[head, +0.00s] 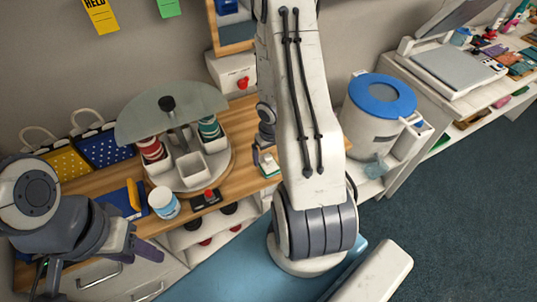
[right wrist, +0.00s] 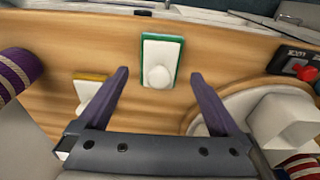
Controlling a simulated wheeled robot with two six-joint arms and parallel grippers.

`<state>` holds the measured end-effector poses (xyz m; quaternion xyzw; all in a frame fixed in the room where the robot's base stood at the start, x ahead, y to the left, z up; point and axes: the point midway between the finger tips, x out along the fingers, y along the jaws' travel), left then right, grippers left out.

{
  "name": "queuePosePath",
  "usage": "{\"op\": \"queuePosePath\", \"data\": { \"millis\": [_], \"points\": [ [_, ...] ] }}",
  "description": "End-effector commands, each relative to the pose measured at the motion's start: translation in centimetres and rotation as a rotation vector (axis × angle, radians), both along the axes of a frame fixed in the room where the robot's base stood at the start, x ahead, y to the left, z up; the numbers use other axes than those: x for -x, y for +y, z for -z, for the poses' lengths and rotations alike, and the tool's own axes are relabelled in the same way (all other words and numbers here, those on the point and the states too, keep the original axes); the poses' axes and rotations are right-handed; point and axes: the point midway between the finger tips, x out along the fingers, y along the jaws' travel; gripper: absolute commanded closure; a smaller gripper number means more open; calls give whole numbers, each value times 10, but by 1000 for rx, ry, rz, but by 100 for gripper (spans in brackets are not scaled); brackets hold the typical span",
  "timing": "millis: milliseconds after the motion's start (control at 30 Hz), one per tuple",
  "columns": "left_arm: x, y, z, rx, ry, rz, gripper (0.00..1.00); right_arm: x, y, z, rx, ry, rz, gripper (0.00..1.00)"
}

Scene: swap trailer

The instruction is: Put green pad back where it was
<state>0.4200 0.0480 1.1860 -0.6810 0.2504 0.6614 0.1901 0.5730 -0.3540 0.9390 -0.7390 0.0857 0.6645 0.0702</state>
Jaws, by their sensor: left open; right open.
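The green pad (right wrist: 176,38) lies flat on the wooden counter in the right wrist view, with a white block and rounded knob on top. A similar yellow-edged pad (right wrist: 91,78) lies to its left, partly behind a finger. My right gripper (right wrist: 162,88) is open and empty, its purple fingers spread on the near side of the green pad, apart from it. In the head view my right arm covers most of that gripper; small pads (head: 267,168) show beside the arm. My left gripper (head: 133,243) is open at the lower left, in front of the counter.
A turntable with white bins (head: 191,172) and striped rolls under a grey-green top (head: 170,108) stands left of my right arm. A jar (head: 163,203) and red-button box (head: 206,199) are near the counter edge. A blue-lidded bin (head: 370,125) stands right.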

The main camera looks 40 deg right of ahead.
Motion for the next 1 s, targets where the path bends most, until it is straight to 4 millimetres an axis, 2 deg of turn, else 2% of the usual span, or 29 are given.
{"op": "queuePosePath", "data": {
  "millis": [33,300,467,667,733,867,967,1000],
  "points": [
    [0,0,-17,0,0,0,50,1,0,-18,0,-1,0,0],
    [0,0,-57,0,-1,8,50,6,2,-64,0,-1,1,0],
    [0,0,-67,0,-1,11,50,7,2,-77,0,-1,0,0],
    [0,0,-67,0,-1,11,50,7,3,-78,1,-1,-2,0],
    [0,0,-67,0,-1,11,50,3,7,-84,13,0,-20,0],
    [0,0,-67,0,-1,11,50,-14,36,-118,65,1,-108,0],
    [0,0,-67,0,-1,11,50,-24,82,-161,111,3,-214,0],
    [0,0,-67,0,-1,11,50,-23,105,-179,122,2,-262,0]
  ]
}}
